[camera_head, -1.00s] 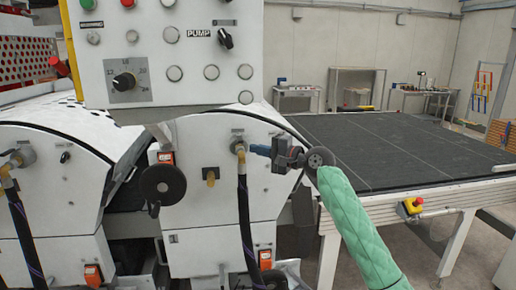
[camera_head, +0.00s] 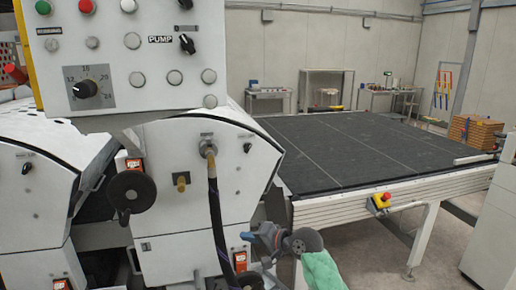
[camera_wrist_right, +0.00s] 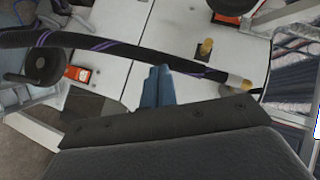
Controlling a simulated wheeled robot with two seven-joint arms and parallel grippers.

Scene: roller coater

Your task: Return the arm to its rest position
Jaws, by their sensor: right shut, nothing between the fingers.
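My right gripper (camera_head: 254,240) is low in front of the coater, to the right of the black hose (camera_head: 216,215). Its arm, in a green sleeve, comes in from the bottom. In the right wrist view, the blue fingers (camera_wrist_right: 158,88) are together with nothing between them. They point towards the white machine front (camera_wrist_right: 125,70), with the hose crossing just beyond their tips. The gap between fingers and hose is hard to judge. My left gripper is not in view.
The control panel (camera_head: 125,55) with knobs and buttons stands above the white roller coater (camera_head: 185,215). A black handwheel (camera_head: 130,191) sticks out on its front. The dark conveyor table (camera_head: 360,150) stretches right, with a red emergency button (camera_head: 381,200) on its edge. Floor shows at lower right.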

